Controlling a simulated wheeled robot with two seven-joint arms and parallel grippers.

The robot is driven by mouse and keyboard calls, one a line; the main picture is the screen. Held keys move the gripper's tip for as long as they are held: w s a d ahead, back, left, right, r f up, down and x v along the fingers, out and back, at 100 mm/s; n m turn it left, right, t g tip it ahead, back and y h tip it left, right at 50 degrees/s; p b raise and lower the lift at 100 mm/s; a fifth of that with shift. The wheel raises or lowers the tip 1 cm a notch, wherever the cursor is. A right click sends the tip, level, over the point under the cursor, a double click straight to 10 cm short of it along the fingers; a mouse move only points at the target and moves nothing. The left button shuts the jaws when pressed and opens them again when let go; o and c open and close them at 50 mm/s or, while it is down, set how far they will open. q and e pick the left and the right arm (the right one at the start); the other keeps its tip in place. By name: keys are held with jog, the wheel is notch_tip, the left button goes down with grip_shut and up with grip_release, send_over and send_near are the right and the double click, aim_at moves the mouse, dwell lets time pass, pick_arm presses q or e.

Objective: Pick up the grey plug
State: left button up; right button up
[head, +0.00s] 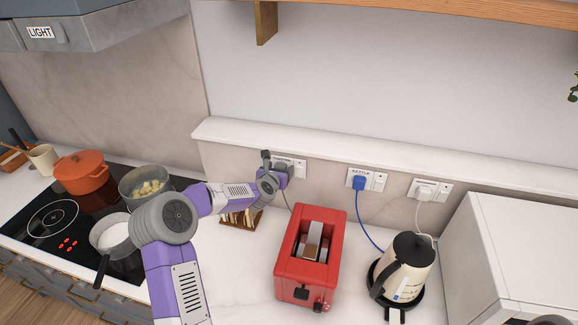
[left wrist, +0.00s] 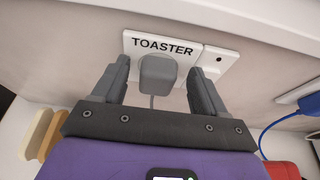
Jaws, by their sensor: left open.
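The grey plug (left wrist: 158,75) sits in the wall socket labelled TOASTER (left wrist: 190,52), its grey cord hanging down. In the left wrist view my left gripper (left wrist: 160,85) is open, with one finger on each side of the plug and visible gaps to it, the wider gap on the right. In the head view my left gripper (head: 272,165) is at the toaster socket (head: 298,165) and mostly hides the plug. My right gripper is not in view.
A red toaster (head: 310,255) stands on the counter below. Right of it are a blue plug (head: 359,183) in the kettle socket, a white plug (head: 424,192) and a cream kettle (head: 405,265). A ledge (head: 380,155) runs above the sockets. Pots stand on the hob at left.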

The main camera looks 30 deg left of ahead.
pick_arm(q)
jog(key=shift+s+a, duration=0.1)
jog(key=shift+s, duration=0.05)
jog(key=shift+r, duration=0.1)
jog(key=shift+c, duration=1)
jog(key=c, duration=1.1)
jog(key=shift+o, duration=0.2)
